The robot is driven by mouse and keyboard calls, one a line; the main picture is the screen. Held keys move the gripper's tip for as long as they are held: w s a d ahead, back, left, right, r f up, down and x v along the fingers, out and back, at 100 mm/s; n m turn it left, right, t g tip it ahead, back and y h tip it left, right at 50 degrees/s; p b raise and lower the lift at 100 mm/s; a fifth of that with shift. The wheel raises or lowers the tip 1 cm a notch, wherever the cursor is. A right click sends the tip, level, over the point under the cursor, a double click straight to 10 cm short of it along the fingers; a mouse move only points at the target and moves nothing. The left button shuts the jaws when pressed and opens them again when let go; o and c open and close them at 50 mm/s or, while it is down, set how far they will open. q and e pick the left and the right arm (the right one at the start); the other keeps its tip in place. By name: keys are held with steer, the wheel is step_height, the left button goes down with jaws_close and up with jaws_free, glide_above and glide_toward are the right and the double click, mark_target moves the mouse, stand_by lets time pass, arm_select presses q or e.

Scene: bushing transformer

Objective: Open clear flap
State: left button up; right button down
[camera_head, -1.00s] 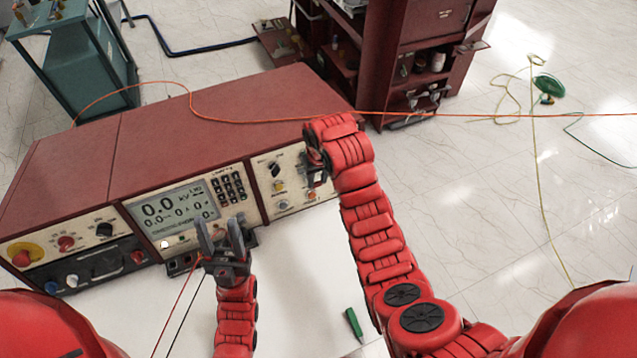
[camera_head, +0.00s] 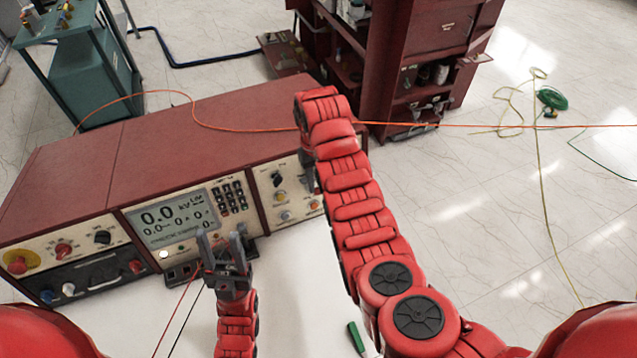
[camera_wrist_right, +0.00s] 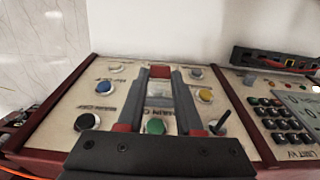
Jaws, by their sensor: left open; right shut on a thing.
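The clear flap (camera_wrist_right: 159,89) shows in the right wrist view as a small pale, see-through piece on the cream control panel (camera_wrist_right: 107,92). My right gripper (camera_wrist_right: 161,76) reaches over this panel, with its fingers closed on either side of the flap. A red piece shows between the fingertips. In the head view my right gripper is mostly hidden behind its own red forearm, at the right end of the console (camera_head: 190,125). My left gripper (camera_head: 222,240) is open and empty, in front of the console's display (camera_head: 172,218).
Colored knobs and buttons, including a green button (camera_wrist_right: 155,127), surround the flap. An orange cable (camera_head: 240,129) runs across the console top. A green pen-like object (camera_head: 356,337) lies on the white table. A dark red cabinet (camera_head: 420,60) stands behind.

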stand_by(0.4)
steer(key=c, duration=0.6)
jaws_free()
steer(key=shift+w, duration=0.1)
steer(key=shift+o, duration=0.2)
steer(key=shift+r, duration=0.45)
steer(key=r, duration=0.1)
steer(key=r+p, duration=0.1)
steer(key=r, duration=0.3)
steer(key=shift+w+a, duration=0.3)
step_height(320, 180, up, 11)
steer(key=w+b, duration=0.1)
steer(key=b, duration=0.1)
steer(key=shift+r+b, duration=0.2)
steer(key=shift+b, duration=0.15)
steer(key=shift+w+a, duration=0.1)
